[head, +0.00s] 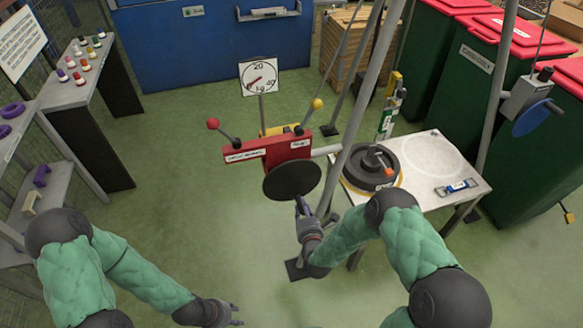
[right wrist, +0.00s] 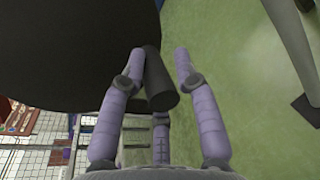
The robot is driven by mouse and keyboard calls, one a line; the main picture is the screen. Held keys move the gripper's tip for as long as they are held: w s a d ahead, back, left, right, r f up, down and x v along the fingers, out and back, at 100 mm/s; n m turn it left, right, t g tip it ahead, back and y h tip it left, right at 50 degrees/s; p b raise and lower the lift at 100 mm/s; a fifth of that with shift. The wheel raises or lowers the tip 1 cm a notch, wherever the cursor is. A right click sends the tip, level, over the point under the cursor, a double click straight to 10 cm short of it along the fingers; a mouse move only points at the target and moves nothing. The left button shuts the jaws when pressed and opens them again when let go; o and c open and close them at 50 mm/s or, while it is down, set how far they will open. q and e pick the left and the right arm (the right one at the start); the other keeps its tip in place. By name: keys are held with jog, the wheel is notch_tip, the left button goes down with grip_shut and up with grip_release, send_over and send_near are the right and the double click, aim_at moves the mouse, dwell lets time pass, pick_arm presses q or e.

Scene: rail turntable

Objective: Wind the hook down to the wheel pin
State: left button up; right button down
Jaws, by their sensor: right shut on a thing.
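A black crank disc (head: 292,180) sits on the front of a red winch unit (head: 267,149). My right gripper (head: 303,207) is at the disc's lower edge. In the right wrist view its purple fingers (right wrist: 159,54) are shut around the disc's dark round handle (right wrist: 161,88). A dark wheel (head: 372,167) lies flat on the white table (head: 428,210), with a short part standing up at its middle. I cannot clearly make out the hook. My left gripper (head: 228,313) is open and empty, low over the floor.
A dial gauge (head: 259,76) stands behind the winch. Grey poles (head: 358,115) rise close to the wheel. A blue level (head: 457,187) lies on the table. A second winch with a blue disc (head: 538,118) is at right.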

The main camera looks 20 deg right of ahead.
jog(key=shift+d+r, duration=0.2)
jog(key=shift+d, duration=0.35)
jog(key=shift+d+r, duration=0.15)
jog(key=shift+d, duration=0.35)
jog(key=shift+w+d+r, duration=0.15)
jog(key=shift+r, duration=0.1)
jog(key=shift+w+d+r+p, duration=0.1)
jog(key=shift+d+r+p, duration=0.3)
jog(key=shift+d+r, duration=0.2)
jog(key=c, duration=0.8)
grip_release()
jog(key=shift+c, duration=0.2)
jog(key=shift+f, duration=0.2)
jog(key=shift+s+a, duration=0.1)
jog(key=shift+s, duration=0.1)
